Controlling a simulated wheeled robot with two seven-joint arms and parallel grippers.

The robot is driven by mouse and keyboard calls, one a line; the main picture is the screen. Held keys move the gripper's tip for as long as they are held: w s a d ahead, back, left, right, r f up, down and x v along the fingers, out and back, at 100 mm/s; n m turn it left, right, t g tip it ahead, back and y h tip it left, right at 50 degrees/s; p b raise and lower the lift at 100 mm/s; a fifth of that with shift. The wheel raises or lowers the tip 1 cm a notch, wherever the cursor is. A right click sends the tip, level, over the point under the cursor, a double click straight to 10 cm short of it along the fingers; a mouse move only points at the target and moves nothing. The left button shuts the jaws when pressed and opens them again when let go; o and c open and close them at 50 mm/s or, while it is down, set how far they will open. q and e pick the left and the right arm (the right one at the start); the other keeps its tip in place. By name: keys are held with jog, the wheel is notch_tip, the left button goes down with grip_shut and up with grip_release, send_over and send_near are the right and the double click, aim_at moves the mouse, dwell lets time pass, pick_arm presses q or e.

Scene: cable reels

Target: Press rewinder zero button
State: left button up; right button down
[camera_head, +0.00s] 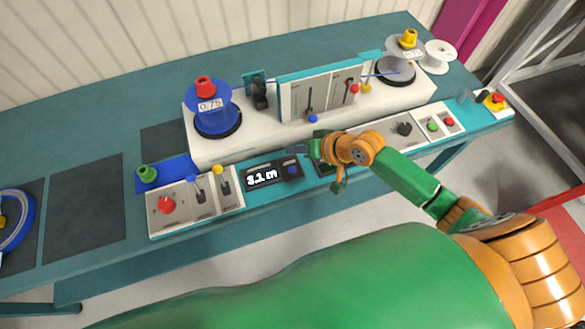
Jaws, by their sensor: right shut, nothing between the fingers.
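The rewinder's length counter (262,178) sits on the front of the teal bench, and its display reads 3.1 m. A small blue button (292,169) is on the dark panel just right of the display. I cannot read any label on it. My right gripper (297,150) is shut and empty, just behind and above that button. It appears apart from the button, though the exact gap is hard to tell. My right arm reaches in from the right. My left gripper is not in view.
A blue reel (212,112) stands at the left of the white rewinder body, with a dark disc (396,71) at its right. A control box with a red knob (167,205) is left of the counter. More buttons (433,126) lie right. An upright lever panel (320,92) stands behind.

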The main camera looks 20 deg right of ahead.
aim_at(292, 170)
notch_tip(292, 170, down, 7)
jog(key=b, duration=0.6)
jog(key=shift+b, duration=0.3)
jog(key=shift+f, duration=0.4)
jog(key=shift+f, duration=0.1)
dwell(0.9)
jog(key=shift+f, duration=0.3)
jog(key=shift+f+b, duration=0.45)
dwell(0.5)
jog(key=shift+r, duration=0.15)
jog(key=shift+r+p, duration=0.7)
jog(key=shift+p, duration=0.35)
jog(key=shift+r, duration=0.1)
